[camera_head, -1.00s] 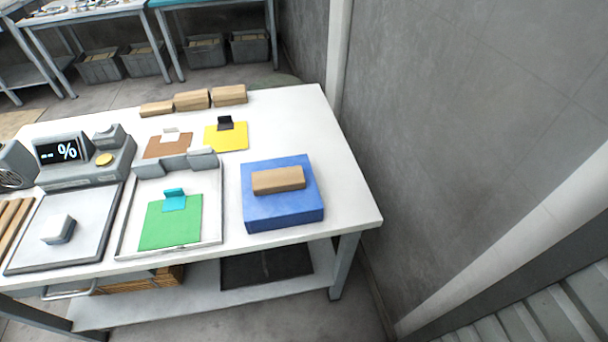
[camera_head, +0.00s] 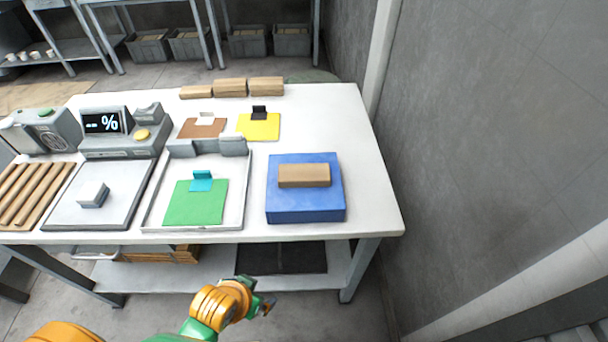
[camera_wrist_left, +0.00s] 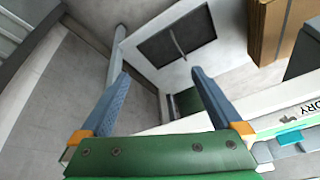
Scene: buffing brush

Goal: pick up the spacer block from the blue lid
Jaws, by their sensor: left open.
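The spacer block (camera_head: 304,175), a light wooden bar, lies flat on top of the blue lid (camera_head: 305,205) near the table's right end. My left gripper (camera_head: 264,303) is low in front of the table's front edge, below and apart from the lid. In the left wrist view its blue fingers (camera_wrist_left: 160,74) are spread with nothing between them. Neither block nor lid can be made out in that view. My right gripper is not in view.
A white tray (camera_head: 150,222) with a green card (camera_head: 196,203) is left of the lid. Wooden blocks (camera_head: 230,88) line the back of the white table (camera_head: 375,210). A lower shelf holds a dark mat (camera_head: 282,258). A grey wall stands right. The tabletop right of the lid is clear.

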